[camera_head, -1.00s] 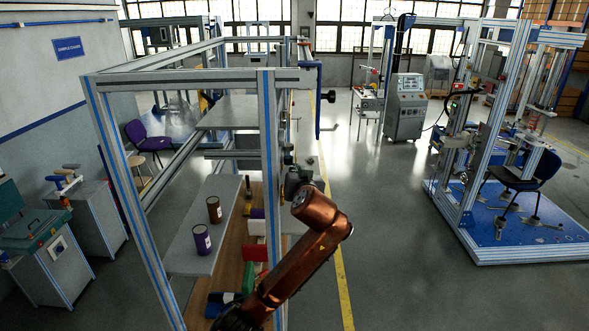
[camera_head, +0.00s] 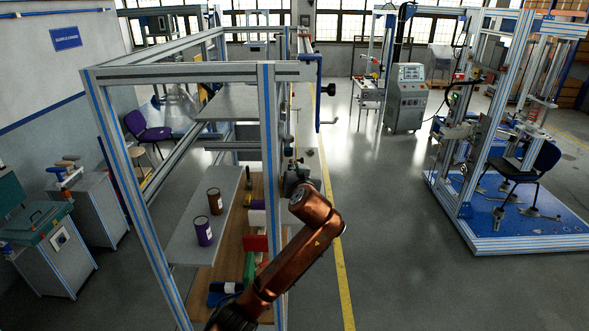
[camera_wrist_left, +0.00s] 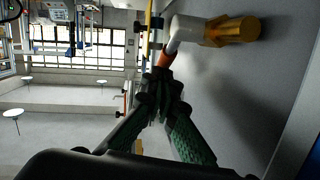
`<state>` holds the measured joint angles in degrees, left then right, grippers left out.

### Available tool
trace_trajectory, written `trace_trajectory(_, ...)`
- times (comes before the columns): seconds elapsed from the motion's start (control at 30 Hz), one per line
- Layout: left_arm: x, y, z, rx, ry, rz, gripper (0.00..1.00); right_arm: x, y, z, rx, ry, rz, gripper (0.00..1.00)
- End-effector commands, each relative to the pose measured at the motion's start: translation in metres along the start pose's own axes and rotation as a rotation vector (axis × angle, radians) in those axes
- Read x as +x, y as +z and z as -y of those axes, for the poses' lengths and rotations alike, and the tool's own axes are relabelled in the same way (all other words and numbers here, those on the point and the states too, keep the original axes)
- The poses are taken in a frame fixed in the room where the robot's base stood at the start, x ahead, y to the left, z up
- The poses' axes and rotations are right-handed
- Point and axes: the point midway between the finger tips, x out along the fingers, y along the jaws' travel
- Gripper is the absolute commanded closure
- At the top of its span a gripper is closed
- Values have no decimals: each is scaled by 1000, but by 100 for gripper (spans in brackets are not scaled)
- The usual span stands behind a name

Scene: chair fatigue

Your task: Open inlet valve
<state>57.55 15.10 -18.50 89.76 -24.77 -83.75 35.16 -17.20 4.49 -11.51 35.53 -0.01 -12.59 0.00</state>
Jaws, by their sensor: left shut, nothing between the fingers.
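My left gripper (camera_head: 294,172) is by the right side of the aluminium frame in the head view, partly hidden behind my copper-coloured arm. In the left wrist view its dark green fingers (camera_wrist_left: 167,92) are shut with nothing between them. The fingertips are close to an orange-red part on a thin pipe; I cannot tell whether they touch. A white pipe elbow (camera_wrist_left: 183,33) with a brass cylinder (camera_wrist_left: 232,31) is just beyond the fingertips. Which part is the inlet valve I cannot tell. My right gripper is in neither view.
The aluminium frame (camera_head: 269,130) stands close by on the left, with a shelf holding a purple can (camera_head: 203,232) and a brown can (camera_head: 215,201). Open floor (camera_head: 390,230) lies to the right, before a blue platform (camera_head: 530,235) with a chair.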

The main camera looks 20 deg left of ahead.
Motion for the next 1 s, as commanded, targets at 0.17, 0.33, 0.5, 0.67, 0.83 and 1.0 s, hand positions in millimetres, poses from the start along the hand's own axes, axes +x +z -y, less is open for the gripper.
trace_trajectory(0.17,2,0,0,-1,0,0,100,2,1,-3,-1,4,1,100)
trace_trajectory(0.33,4,2,-1,0,0,2,100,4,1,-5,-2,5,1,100)
trace_trajectory(0.5,8,3,-2,-1,1,2,100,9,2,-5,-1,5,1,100)
trace_trajectory(0.67,15,7,-3,0,0,3,100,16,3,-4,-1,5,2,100)
trace_trajectory(0.83,22,10,-5,0,0,3,100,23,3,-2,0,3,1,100)
trace_trajectory(1.0,27,12,-6,-1,1,1,100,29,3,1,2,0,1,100)
